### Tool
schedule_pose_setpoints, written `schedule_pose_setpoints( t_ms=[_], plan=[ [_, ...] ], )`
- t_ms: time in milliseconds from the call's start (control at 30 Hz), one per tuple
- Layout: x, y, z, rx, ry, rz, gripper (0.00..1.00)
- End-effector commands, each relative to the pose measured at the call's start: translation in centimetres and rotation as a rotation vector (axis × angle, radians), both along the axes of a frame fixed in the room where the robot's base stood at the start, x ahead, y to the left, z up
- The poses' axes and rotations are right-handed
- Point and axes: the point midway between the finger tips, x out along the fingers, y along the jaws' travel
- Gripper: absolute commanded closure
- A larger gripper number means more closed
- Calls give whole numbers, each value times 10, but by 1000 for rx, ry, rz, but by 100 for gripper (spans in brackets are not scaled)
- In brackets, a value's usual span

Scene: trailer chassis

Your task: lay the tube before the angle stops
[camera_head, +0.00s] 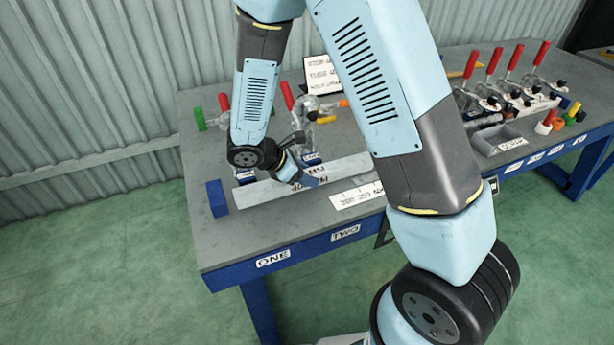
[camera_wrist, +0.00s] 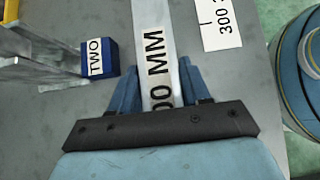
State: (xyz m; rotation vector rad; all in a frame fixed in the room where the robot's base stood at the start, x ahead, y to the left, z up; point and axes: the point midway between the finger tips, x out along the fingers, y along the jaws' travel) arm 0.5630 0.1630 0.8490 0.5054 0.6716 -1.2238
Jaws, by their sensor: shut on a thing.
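The tube is a long pale grey square bar (camera_head: 345,170) with black lettering ending in "00 MM"; it runs left to right near the bench's front. In the wrist view the tube (camera_wrist: 151,25) passes between the two blue fingers. My gripper (camera_head: 305,180) is shut on it, and its fingers (camera_wrist: 158,88) show on both sides. I cannot tell whether the tube touches the bench. A blue block labelled TWO (camera_wrist: 98,59) stands left of the tube in the wrist view, apart from it. A plain blue block (camera_head: 217,198) stands beyond the tube's left end. My arm hides part of the area behind.
Red-handled clamps (camera_head: 290,97) stand behind the tube, with more (camera_head: 512,60) at the right. A white scale strip (camera_head: 357,195) lies in front of the tube. A grey tray (camera_head: 498,140) and coloured pieces (camera_head: 557,120) are at the right. The bench's front left is clear.

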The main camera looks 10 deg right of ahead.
Motion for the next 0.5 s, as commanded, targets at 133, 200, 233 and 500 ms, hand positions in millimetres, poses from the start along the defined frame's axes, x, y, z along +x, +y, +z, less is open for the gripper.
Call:
schedule_pose_setpoints(
  t_ms=[133, 200, 233, 500],
  plan=[
    [0, 0, -9, -1, 0, 1, 100],
    [0, 0, -9, -1, -2, 1, 100],
    [0, 0, -9, -1, -2, 1, 100],
    [0, 1, -11, 0, -1, 4, 48]
  ],
)
